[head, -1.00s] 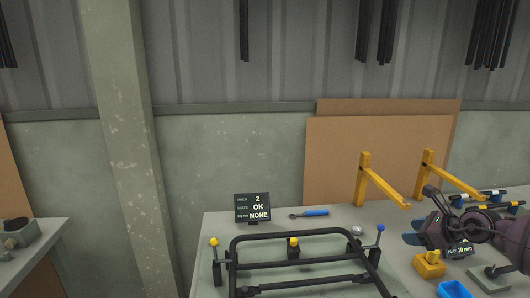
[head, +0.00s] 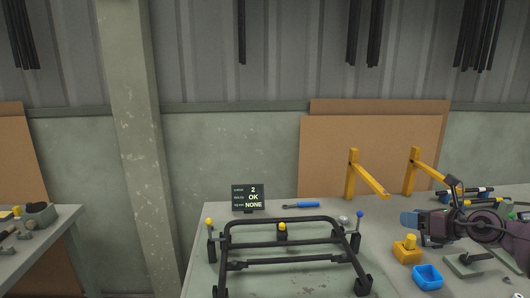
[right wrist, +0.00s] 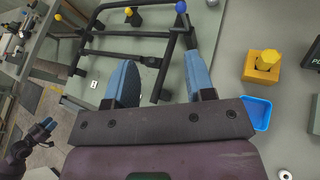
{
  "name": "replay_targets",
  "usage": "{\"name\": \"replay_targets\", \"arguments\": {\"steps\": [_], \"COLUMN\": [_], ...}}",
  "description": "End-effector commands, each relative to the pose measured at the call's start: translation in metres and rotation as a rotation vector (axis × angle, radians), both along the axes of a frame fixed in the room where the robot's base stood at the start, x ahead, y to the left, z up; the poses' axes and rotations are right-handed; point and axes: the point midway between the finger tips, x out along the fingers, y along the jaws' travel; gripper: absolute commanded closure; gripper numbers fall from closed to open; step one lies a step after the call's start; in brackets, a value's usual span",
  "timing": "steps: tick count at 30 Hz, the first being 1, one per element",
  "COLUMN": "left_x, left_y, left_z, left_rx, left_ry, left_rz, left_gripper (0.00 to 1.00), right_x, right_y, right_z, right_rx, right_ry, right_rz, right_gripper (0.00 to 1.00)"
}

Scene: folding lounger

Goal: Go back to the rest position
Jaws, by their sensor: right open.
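My right gripper (head: 409,220) is over the right part of the bench in the head view. In the right wrist view its two blue fingers (right wrist: 160,82) are spread apart with nothing between them. The black tubular lounger frame (head: 290,262) lies on the bench to the left of it, and shows beyond the fingers in the right wrist view (right wrist: 130,33).
A yellow block (head: 407,250) and a blue tray (head: 428,277) lie close below my right gripper. Yellow bracket arms (head: 369,178) stick out behind it. A small display (head: 248,198) reads 2, OK, NONE. A blue-handled tool (head: 301,206) lies behind the frame.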

Motion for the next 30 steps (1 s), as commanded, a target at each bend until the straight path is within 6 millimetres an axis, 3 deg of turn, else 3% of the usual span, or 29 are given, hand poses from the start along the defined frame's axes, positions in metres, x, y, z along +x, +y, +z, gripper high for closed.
{"name": "replay_targets", "arguments": {"steps": [4,8,12,16,23,30], "left_x": [0.005,0.004,0.002,-0.001,-0.006,-0.003], "left_y": [0.0,0.0,0.0,0.001,0.001,0.001], "left_z": [0.003,0.003,0.002,0.0,-0.003,-0.001], "left_rx": [0.002,0.002,0.001,0.001,0.001,0.001], "left_ry": [-0.01,-0.009,-0.005,0.002,0.011,0.006], "left_rz": [-0.003,-0.003,-0.002,0.0,0.003,0.0], "left_gripper": [0.59,0.59,0.59,0.59,0.59,0.59], "right_x": [0.0,-0.009,-0.03,-0.055,-0.112,-0.186], "right_y": [0.043,0.078,0.103,0.115,0.122,0.119], "right_z": [0.014,0.004,-0.025,-0.061,-0.129,-0.194], "right_rx": [0.359,0.743,1.159,1.492,1.967,2.337], "right_ry": [0.035,0.139,0.301,0.461,0.698,0.836], "right_rz": [-0.06,-0.147,-0.28,-0.425,-0.703,-0.978], "right_gripper": [0.51,0.51,0.51,0.51,0.51,0.51]}}
